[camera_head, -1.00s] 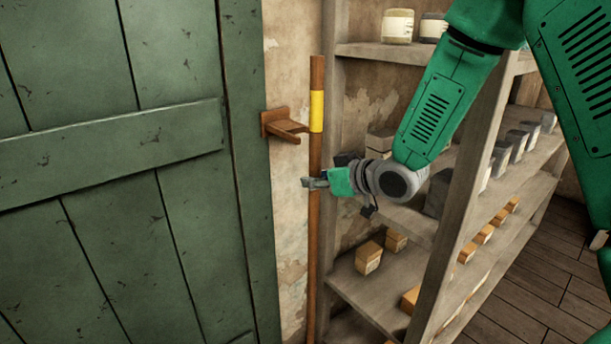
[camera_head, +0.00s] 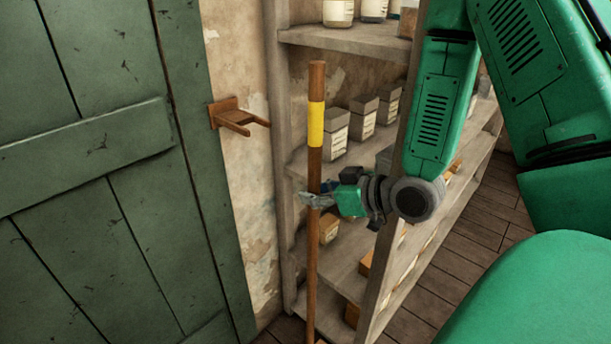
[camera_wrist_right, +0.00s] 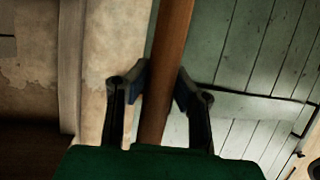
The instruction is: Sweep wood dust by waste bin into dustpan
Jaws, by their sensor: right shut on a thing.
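A long wooden handle (camera_head: 315,165) with a yellow band stands nearly upright in the head view. Its lower end runs out of the picture, so the tool's head is hidden. My right gripper (camera_head: 316,198) is shut around the handle below the yellow band. In the right wrist view the handle (camera_wrist_right: 168,60) passes between the two fingers (camera_wrist_right: 160,90). My left gripper is not in view. The wood dust, waste bin and dustpan are not in view.
A wooden wall bracket (camera_head: 238,118) is empty, left of the handle. A green plank door (camera_head: 90,200) fills the left. Wooden shelves (camera_head: 350,38) with jars and boxes stand close behind the handle and my right arm. Plank floor (camera_head: 470,230) shows at right.

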